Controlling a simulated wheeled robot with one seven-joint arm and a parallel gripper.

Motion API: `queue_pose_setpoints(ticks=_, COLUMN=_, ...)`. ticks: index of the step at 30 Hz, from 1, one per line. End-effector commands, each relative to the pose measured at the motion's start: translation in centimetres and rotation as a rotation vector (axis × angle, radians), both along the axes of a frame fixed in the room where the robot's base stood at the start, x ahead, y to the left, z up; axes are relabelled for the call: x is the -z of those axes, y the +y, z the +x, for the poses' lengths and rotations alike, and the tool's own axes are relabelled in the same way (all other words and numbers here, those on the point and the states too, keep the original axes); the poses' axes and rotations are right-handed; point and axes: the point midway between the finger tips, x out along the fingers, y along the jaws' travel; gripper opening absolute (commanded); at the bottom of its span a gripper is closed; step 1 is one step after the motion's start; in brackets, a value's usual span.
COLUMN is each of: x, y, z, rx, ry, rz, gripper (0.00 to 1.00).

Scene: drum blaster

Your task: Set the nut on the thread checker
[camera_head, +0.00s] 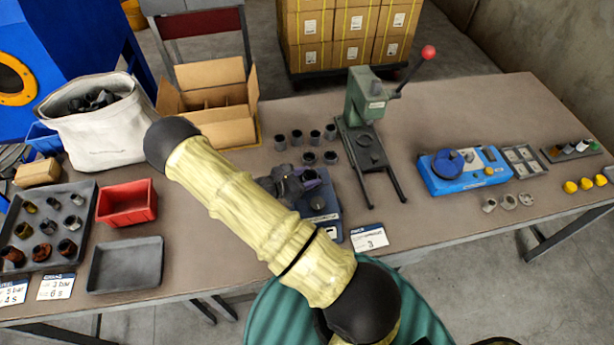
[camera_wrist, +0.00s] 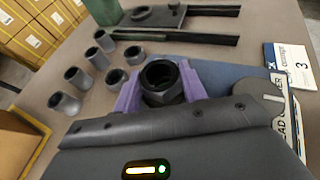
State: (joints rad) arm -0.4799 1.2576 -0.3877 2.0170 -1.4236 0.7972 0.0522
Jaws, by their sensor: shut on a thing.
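My gripper (camera_wrist: 160,88) has its purple fingers shut on a dark hex nut (camera_wrist: 161,80), with the nut's open bore facing the wrist camera. The fingers sit on opposite sides of the nut. The blue base that looks like the thread checker (camera_wrist: 228,76) lies beneath and to the right of the nut in the wrist view. In the head view the blue base (camera_head: 330,230) is partly hidden by my arm and gripper (camera_head: 308,180). I cannot tell whether the nut touches the checker, and its thread post is not clearly visible.
Several loose grey nuts or sleeves (camera_head: 297,138) stand behind the gripper. A green press (camera_head: 365,100) with a red-knobbed lever stands to the right. A card marked 3 (camera_head: 369,238) lies at the front. A red bin (camera_head: 127,202) and empty grey tray (camera_head: 125,265) are left.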

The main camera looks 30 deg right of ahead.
Motion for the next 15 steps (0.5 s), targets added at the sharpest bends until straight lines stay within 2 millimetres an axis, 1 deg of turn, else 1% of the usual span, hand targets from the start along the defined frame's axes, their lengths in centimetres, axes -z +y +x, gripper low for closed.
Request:
queue_pose_setpoints(ticks=11, x=0.66, y=-0.02, z=0.02, rx=0.0, ry=-0.001, rz=-0.001, gripper=0.13)
queue_pose_setpoints(ticks=12, x=0.61, y=-0.01, z=0.02, rx=0.0, ry=-0.001, rz=-0.001, gripper=0.46)
queue_pose_setpoints(ticks=13, x=0.59, y=-0.01, z=0.02, rx=0.0, ry=-0.001, rz=-0.001, gripper=0.51)
queue_pose_setpoints(ticks=15, x=0.59, y=-0.01, z=0.02, rx=0.0, ry=-0.001, rz=-0.001, gripper=0.51)
